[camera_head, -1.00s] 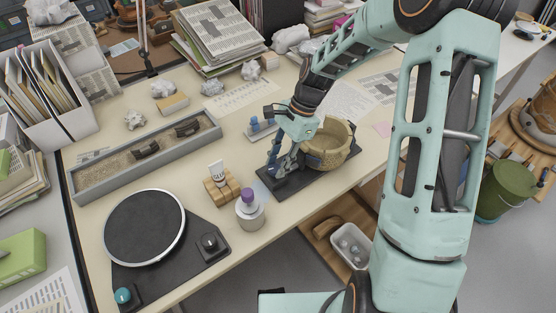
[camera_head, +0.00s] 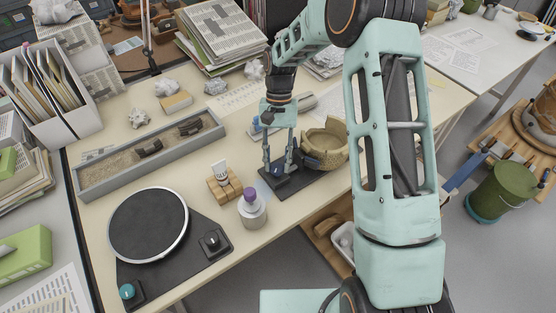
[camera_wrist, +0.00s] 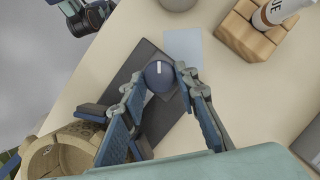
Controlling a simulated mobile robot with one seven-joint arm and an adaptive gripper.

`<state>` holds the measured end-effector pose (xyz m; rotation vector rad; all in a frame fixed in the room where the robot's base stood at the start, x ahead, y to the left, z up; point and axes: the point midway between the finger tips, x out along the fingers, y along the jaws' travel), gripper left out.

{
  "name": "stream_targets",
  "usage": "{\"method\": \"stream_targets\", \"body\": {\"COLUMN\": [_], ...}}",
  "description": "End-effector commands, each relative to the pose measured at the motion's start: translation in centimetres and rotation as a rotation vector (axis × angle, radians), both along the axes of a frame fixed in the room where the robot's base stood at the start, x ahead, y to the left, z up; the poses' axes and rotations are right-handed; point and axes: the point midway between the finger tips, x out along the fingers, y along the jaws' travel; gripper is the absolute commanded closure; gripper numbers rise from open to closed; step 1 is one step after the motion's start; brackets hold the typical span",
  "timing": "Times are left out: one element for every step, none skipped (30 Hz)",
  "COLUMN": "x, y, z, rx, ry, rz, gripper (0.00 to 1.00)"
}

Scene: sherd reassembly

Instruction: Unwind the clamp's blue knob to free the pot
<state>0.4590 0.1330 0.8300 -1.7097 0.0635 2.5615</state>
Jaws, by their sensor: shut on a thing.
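The tan woven-looking pot (camera_head: 322,150) sits at the right part of the dark clamp base (camera_head: 308,186), near the table's front edge. In the wrist view the pot (camera_wrist: 72,157) shows in part at the lower left, beside my finger. The clamp's round blue knob (camera_wrist: 159,76), with a pale line on its top, stands on the dark base (camera_wrist: 148,55). My gripper (camera_wrist: 160,77) points down at the knob and is shut on it, one fingertip on each side. In the head view my gripper (camera_head: 279,170) stands upright left of the pot.
A wooden block with a white tube (camera_head: 222,183) and a purple-capped jar (camera_head: 251,208) stand close to the left of the clamp. A turntable (camera_head: 148,226) and a long sand tray (camera_head: 150,157) lie farther left. Paper stacks fill the back.

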Motion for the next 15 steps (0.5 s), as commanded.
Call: {"method": "stream_targets", "body": {"x": [0.14, 0.15, 0.15, 0.14, 0.14, 0.13, 0.11, 0.09, 0.1, 0.1, 0.09, 0.08, 0.08, 0.07, 0.04], "y": [0.1, 0.1, 0.16, 0.21, 0.23, 0.24, 0.29, 0.34, 0.35, 0.37, 0.43, 0.49, 0.49, 0.51, 0.56], "z": [0.03, 0.04, 0.03, 0.04, 0.04, 0.04, 0.04, 0.05, 0.05, 0.05, 0.05, 0.06, 0.06, 0.05, 0.05], "rx": [-0.001, -0.001, -0.001, 0.0, -0.001, -0.001, -0.001, -0.001, 0.0, -0.002, -0.001, -0.001, -0.001, -0.001, -0.001], "ry": [-0.004, -0.004, -0.005, -0.004, -0.004, -0.004, -0.004, -0.004, -0.004, -0.004, -0.004, -0.004, -0.005, -0.005, -0.004], "rz": [0.046, 0.073, 0.112, 0.141, 0.168, 0.206, 0.236, 0.264, 0.302, 0.331, 0.359, 0.398, 0.426, 0.453, 0.49], "gripper": [0.96, 0.96, 0.96, 0.96, 0.96, 0.96, 0.96, 0.96, 0.96, 0.96, 0.96, 0.96, 0.96, 0.96, 0.96]}}
